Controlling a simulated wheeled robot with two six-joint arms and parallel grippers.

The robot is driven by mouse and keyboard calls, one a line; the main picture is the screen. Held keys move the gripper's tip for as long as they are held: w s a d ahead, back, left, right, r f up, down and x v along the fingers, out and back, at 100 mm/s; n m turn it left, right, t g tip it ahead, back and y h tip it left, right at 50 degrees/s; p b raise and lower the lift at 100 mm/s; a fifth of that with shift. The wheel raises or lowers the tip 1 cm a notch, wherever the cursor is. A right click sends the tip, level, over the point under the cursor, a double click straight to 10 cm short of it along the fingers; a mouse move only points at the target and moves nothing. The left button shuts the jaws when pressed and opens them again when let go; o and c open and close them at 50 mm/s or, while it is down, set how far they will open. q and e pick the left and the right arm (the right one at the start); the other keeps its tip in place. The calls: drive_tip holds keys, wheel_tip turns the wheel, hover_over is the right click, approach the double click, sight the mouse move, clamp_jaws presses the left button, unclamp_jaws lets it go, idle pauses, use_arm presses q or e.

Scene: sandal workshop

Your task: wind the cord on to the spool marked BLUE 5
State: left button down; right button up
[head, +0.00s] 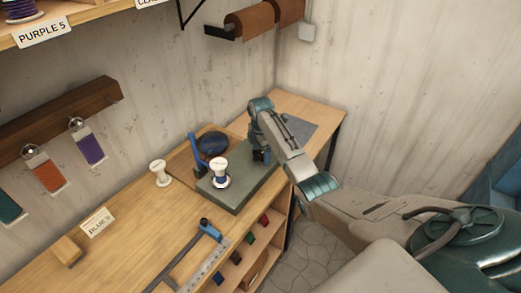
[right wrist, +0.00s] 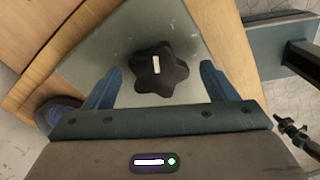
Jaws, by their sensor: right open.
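A white spool (head: 220,167) with some dark blue cord around its lower part stands upright on a grey-green plate (head: 236,196) on the bench. A dark blue coil of cord (head: 213,142) lies behind it, and a blue upright piece (head: 193,150) stands beside the spool. A card reading BLUE 5 (head: 97,222) lies at the front left. My right gripper (head: 262,157) is over the plate's right part. In the right wrist view its two blue fingers are open on either side of a black star-shaped knob (right wrist: 158,78), apparently not touching it. My left gripper is out of view.
A second white spool (head: 160,173), apparently bare, stands left of the plate. A wooden block (head: 67,250) and a steel ruler (head: 205,267) lie toward the front. Cord samples (head: 88,147) hang from a wall rail. The bench between card and ruler is clear.

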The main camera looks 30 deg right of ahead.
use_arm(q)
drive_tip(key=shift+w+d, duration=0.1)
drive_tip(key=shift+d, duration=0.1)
use_arm(e)
drive_tip(key=c, duration=1)
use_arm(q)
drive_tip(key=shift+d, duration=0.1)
use_arm(e)
drive_tip(key=shift+m, duration=0.3)
